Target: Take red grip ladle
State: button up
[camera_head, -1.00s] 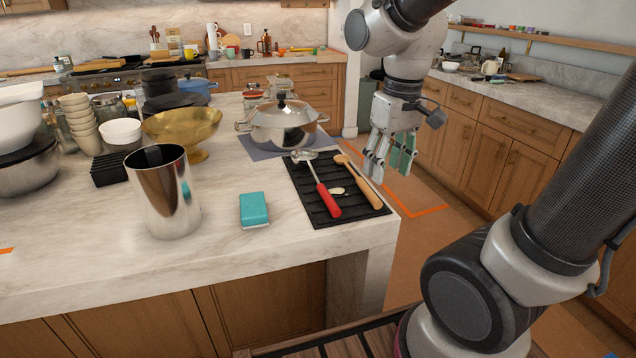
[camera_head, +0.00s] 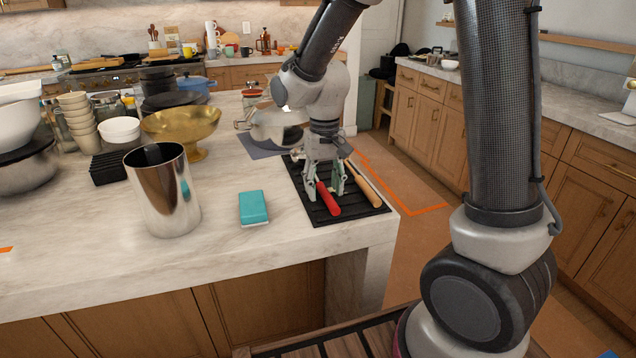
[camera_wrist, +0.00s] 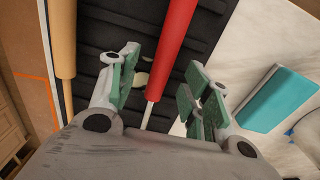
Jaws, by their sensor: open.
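The red grip ladle (camera_head: 327,199) lies on a black ribbed mat (camera_head: 362,212) near the counter's right corner. Its bowl is hidden behind my gripper in the head view. My gripper (camera_head: 325,190) is open and points down over the ladle. In the wrist view the ladle's red handle (camera_wrist: 176,45) and thin metal shaft run between the two green-padded fingers of my gripper (camera_wrist: 160,95). The fingers appear apart from the ladle.
A wooden-handled utensil (camera_head: 364,186) lies on the mat just right of the ladle. A teal sponge (camera_head: 253,207), a steel cylinder (camera_head: 163,195) and a gold bowl (camera_head: 182,126) stand to the left. A lidded pot (camera_head: 268,124) is behind my gripper.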

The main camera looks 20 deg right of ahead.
jog(key=shift+f, duration=0.3)
grip_shut()
